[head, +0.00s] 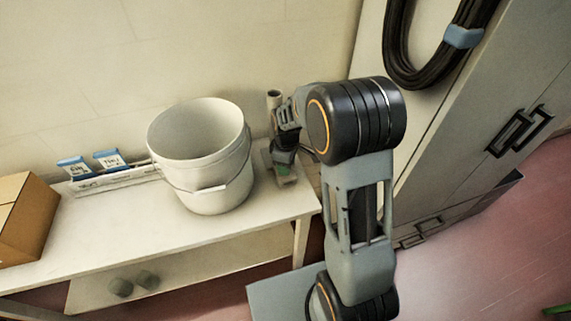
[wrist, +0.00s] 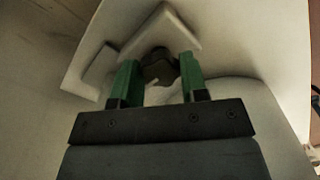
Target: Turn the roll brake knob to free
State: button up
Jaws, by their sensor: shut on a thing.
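The roll brake knob (wrist: 158,64) is a small dark knob in the wrist view, standing out from a pale panel. My gripper (wrist: 160,74) has its two green fingers on either side of the knob and is shut on it. The fingers partly cover the knob's sides, and I cannot read any marking for its position. In the head view my gripper (head: 284,158) is at the right end of the white table, just right of the bucket; the knob itself is hidden there.
A white bucket (head: 202,160) stands close to the left of my gripper. Blue-and-white labelled packets (head: 108,160) and a cardboard box (head: 25,215) are further left on the table (head: 120,222). A cabinet (head: 465,140) with a hanging black cable coil (head: 400,50) stands at right.

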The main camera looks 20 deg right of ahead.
dwell(0.4)
jog(key=o, duration=0.9)
notch_tip(320, 180, up, 14)
jog(key=shift+f, duration=0.1)
dwell(0.6)
